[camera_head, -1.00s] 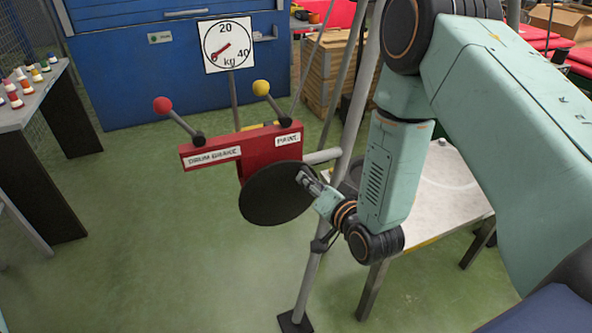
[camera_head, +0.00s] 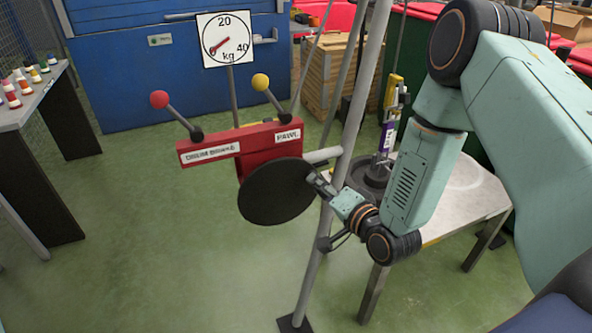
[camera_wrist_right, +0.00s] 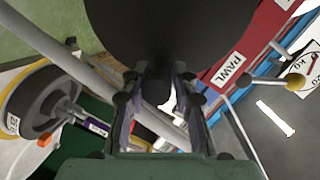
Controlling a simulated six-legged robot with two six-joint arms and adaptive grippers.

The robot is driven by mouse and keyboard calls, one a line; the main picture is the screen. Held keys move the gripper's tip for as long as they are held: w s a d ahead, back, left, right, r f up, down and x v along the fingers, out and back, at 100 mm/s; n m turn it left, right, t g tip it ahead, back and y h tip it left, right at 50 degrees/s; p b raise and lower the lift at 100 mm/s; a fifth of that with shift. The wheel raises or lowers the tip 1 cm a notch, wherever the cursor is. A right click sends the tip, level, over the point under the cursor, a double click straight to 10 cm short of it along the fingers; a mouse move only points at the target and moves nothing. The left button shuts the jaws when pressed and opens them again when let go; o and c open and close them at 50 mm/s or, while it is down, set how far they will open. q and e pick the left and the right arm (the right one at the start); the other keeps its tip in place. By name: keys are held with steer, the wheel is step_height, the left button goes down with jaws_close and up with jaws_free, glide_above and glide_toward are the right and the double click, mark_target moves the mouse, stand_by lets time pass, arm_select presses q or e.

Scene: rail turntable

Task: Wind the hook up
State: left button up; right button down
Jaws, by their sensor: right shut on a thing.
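A winch with a round black crank wheel (camera_head: 277,191) hangs on a red box (camera_head: 262,143) labelled DRUM BRAKE and PAWL. My right gripper (camera_head: 320,183) is at the wheel's right edge. In the wrist view the right gripper (camera_wrist_right: 156,92) is shut on a dark round crank knob (camera_wrist_right: 155,86) on the wheel (camera_wrist_right: 170,30). A yellow block (camera_head: 393,92), probably the hook's, is above a dark round weight (camera_head: 371,174) on the white table; the hook's own shape is unclear. A red-knobbed lever (camera_head: 160,100) and a yellow-knobbed lever (camera_head: 261,83) tilt up to the left. My left gripper is not in view.
A kg dial (camera_head: 226,40) stands behind the winch, its needle pointing lower left. A grey pole (camera_head: 345,140) stands right beside the wheel, close to my right wrist. The white table (camera_head: 452,205) is behind my arm. Green floor on the left is open.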

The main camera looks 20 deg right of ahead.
steer(key=shift+s+d+f, duration=0.1)
steer(key=shift+s+f, duration=0.05)
steer(key=shift+f, duration=0.25)
steer(key=shift+d+f+m+y+b, duration=0.2)
steer(key=shift+f+m+y+b, duration=0.1)
steer(key=shift+f+m+b, duration=0.5)
steer(key=shift+d+f+m+y+b, duration=0.15)
steer(key=shift+f+m+y+b, duration=0.25)
steer(key=shift+m+b, duration=0.55)
steer(key=shift+f, duration=0.1)
steer(key=shift+f, duration=0.1)
steer(key=shift+f+m+t+y+b, duration=0.35)
steer(key=shift+f+m+b, duration=1)
steer(key=shift+b, duration=1.3)
